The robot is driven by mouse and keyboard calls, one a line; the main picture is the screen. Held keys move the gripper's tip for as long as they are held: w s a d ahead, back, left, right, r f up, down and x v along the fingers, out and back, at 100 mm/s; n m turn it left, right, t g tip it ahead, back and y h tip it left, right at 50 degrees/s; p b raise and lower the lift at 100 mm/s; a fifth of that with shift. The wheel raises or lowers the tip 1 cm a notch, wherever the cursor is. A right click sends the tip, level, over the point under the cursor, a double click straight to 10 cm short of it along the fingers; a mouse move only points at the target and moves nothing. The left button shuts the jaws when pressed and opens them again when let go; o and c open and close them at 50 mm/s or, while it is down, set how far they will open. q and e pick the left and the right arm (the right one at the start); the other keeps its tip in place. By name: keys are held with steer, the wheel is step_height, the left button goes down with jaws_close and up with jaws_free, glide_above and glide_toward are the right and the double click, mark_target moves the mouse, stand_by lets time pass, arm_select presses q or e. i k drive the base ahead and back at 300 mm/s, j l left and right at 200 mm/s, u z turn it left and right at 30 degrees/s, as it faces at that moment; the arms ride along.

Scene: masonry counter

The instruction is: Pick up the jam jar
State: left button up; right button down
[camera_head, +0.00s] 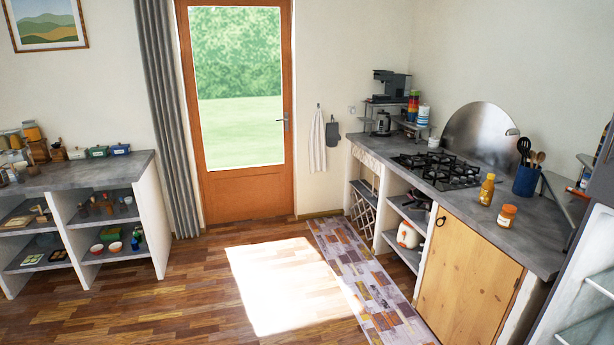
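A small jar (507,216) with an orange lid, a pale label and orange-brown contents stands upright on the right counter (474,211), near its front edge. It looks like the jam jar, but its label is too small to read. Neither of my grippers is in view.
A yellow-orange bottle (487,189) stands just behind the jar. A blue utensil holder (526,181) is to the right and a black gas hob (437,170) to the left. A wooden cupboard door (466,275) is below. The floor (200,290) before the counter is clear, with a patterned runner (365,280).

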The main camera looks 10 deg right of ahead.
mark_target(505, 220)
steer(key=i+l+z, duration=0.1)
steer(key=i+z, duration=0.8)
steer(key=i+j+z, duration=0.25)
steer(key=i+z, duration=0.2)
